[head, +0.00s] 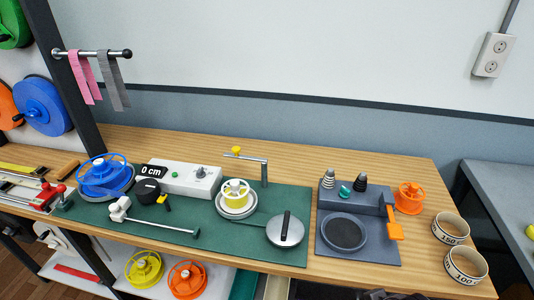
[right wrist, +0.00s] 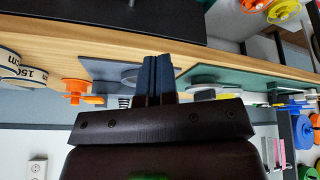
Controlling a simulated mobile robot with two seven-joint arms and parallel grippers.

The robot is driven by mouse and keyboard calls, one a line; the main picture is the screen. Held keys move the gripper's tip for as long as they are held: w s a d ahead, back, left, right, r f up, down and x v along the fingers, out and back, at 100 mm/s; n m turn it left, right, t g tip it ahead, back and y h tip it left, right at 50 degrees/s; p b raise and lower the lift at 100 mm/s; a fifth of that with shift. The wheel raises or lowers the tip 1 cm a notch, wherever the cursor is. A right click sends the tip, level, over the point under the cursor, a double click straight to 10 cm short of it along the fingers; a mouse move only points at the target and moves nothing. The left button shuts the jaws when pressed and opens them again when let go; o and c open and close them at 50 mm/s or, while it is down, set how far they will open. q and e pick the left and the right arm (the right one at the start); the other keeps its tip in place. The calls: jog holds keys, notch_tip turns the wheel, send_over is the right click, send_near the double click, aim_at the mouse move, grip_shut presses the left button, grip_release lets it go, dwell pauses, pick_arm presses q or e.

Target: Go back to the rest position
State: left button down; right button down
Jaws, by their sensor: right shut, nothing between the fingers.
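My right gripper (right wrist: 158,58) is shut and empty in the right wrist view, its two dark fingers together. That view is upside down, with the wooden bench (right wrist: 60,45) behind the fingers. A small dark part shows at the bottom edge of the head view; I cannot tell what it is. My left gripper is in neither view. On the bench (head: 420,180) in the head view, a green mat (head: 250,250) carries a blue spool (head: 100,170), a yellow-and-white spool (head: 236,193) and a round metal lid-like disc (head: 285,232).
A grey tray (head: 385,250) with an orange lever stands right of the mat. An orange spool (head: 409,198) and two marked strap rolls (head: 450,228) sit at the bench's right end. Pink and grey straps (head: 85,78) hang on a wall rod. Spools lie on the shelf below.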

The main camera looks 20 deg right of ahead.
jog(key=w+f+t, duration=0.5)
jog(key=f+t, duration=0.1)
jog(key=f, duration=0.3)
jog(key=shift+w+f+n+t+y, duration=0.2)
jog(key=shift+n+t+y, duration=0.1)
jog(key=shift+n, duration=0.1)
